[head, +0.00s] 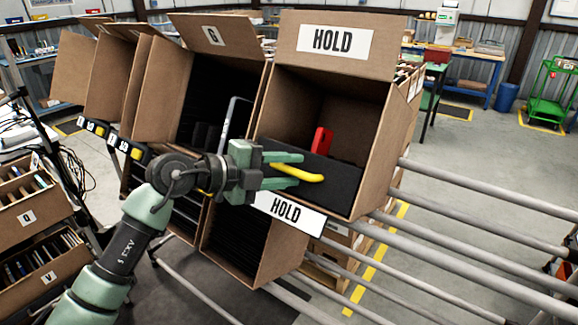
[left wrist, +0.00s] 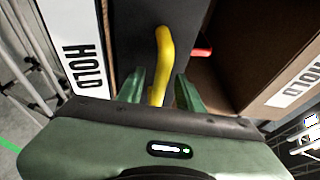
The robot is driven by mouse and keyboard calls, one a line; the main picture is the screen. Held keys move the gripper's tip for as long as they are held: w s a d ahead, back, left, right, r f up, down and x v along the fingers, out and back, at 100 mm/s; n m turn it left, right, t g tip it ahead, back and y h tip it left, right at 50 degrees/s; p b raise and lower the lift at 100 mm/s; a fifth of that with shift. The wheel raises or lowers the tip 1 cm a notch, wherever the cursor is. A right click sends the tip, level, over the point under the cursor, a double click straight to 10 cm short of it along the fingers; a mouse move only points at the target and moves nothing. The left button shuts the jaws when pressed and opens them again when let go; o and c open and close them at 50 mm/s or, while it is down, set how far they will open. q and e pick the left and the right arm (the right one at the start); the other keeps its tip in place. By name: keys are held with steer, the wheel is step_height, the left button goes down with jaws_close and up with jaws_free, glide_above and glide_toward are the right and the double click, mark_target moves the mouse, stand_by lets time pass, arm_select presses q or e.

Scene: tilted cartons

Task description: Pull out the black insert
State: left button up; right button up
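The black insert (head: 343,184) stands across the front of the tilted cardboard carton (head: 400,135) marked HOLD. A yellow bent handle (head: 314,178) sticks out of the insert's face. My left gripper (head: 298,170) is at this handle, its green fingers open on either side of it. In the left wrist view the yellow handle (left wrist: 164,50) passes between the two fingertips (left wrist: 160,75), with a narrow gap on each side. The black insert (left wrist: 130,35) fills the area behind the handle. My right gripper is in neither view.
A red piece (head: 321,140) sticks up behind the insert in the carton. A carton marked G (head: 215,38) with a grey handle (head: 232,115) stands to the left. Grey rails (head: 480,187) run out to the right. A HOLD label (head: 287,212) hangs below the insert.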

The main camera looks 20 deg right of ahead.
arm_select(q)
steer(key=shift+d+f, duration=0.1)
steer(key=shift+d, duration=0.05)
jaws_close()
stand_by(1.4)
